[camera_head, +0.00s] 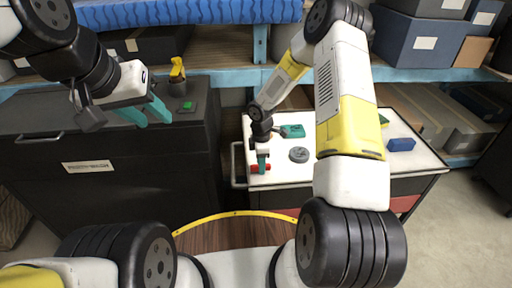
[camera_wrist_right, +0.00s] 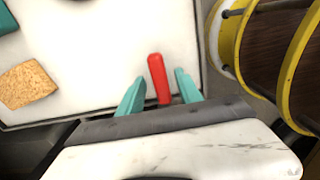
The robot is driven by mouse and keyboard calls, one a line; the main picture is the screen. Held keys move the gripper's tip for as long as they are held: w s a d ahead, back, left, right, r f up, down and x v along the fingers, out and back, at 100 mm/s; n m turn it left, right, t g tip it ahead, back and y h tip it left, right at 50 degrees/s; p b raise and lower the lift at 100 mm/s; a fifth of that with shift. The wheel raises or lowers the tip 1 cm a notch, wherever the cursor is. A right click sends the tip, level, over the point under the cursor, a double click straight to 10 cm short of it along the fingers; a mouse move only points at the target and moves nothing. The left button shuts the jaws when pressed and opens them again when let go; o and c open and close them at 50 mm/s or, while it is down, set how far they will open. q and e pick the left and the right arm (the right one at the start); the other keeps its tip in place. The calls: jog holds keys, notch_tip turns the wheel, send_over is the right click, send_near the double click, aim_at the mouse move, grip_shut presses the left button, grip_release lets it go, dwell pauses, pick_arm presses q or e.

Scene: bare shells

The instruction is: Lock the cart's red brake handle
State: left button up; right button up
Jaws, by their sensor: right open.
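The cart (camera_head: 335,172) has a white top and stands right of centre in the head view. Its red brake handle (camera_head: 254,168) is at the top's near left corner, mostly hidden by my right gripper (camera_head: 263,162). In the right wrist view the red handle (camera_wrist_right: 157,72) is a short bar between the two teal fingers of my right gripper (camera_wrist_right: 160,88). The fingers are open, with a gap on each side of the handle. My left gripper (camera_head: 151,112) is open and empty in front of the dark cabinet, away from the cart.
On the cart lie a teal item (camera_head: 293,131), a grey round item (camera_head: 299,155) and a blue block (camera_head: 401,144). A tan sponge-like block (camera_wrist_right: 28,85) shows in the wrist view. A dark cabinet (camera_head: 110,150) stands left. Shelves with boxes (camera_head: 425,45) line the back.

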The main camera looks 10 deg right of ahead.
jog(key=shift+c, duration=0.2)
grip_shut()
jog(key=shift+m, duration=0.3)
jog(key=m, duration=0.3)
jog(key=shift+m, duration=0.3)
jog(key=m, duration=0.4)
jog(key=shift+m, duration=0.3)
jog(key=m, duration=0.4)
jog(key=shift+m, duration=0.3)
jog(key=m, duration=0.4)
jog(key=shift+m, duration=0.4)
